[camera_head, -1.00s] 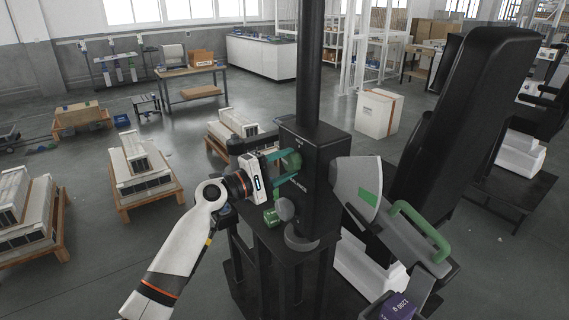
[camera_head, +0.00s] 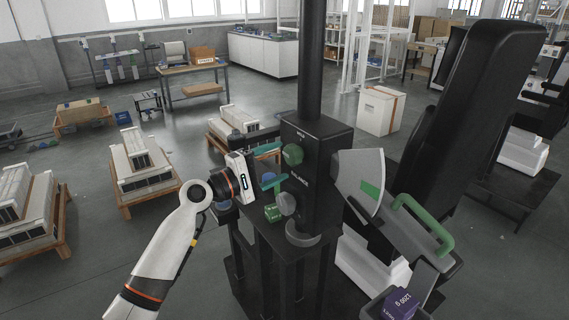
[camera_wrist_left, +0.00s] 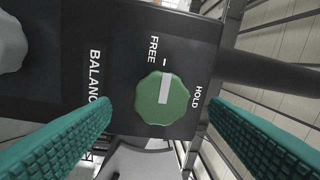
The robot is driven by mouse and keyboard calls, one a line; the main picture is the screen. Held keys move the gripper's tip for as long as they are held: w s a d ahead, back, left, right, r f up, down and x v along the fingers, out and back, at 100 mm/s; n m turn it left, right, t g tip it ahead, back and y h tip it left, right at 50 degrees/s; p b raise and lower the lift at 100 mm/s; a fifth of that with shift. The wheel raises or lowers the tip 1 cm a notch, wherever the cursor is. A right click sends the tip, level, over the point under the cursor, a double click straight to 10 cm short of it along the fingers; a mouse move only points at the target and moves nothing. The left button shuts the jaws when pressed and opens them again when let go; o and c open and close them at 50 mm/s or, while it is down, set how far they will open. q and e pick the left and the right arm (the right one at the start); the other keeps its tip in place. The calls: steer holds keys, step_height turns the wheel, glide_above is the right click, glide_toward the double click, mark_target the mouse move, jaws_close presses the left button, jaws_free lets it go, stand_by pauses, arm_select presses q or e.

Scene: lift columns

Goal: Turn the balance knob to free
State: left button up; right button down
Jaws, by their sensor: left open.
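The green balance knob (camera_head: 292,154) sits on the black column housing (camera_head: 325,130). In the left wrist view, the knob (camera_wrist_left: 170,112) has a white bar that points at the white tick beside the word FREE. The word HOLD is to its right. My left gripper (camera_head: 280,166) is open, its teal fingers just left of the housing in the head view and clear of the knob. In the wrist view the fingers (camera_wrist_left: 158,118) frame the knob with gaps on both sides. My right gripper is not in view.
A grey round knob (camera_head: 286,203) and a small green block (camera_head: 272,213) are below on the column. A grey plate with a green patch (camera_head: 369,190), a green handle (camera_head: 424,228) and a tall black pad (camera_head: 465,110) stand right.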

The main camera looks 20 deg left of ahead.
arm_select(q)
steer(key=b+v, duration=0.3)
steer(key=v, duration=0.5)
steer(key=shift+s+a, duration=0.2)
steer(key=shift+s, duration=0.05)
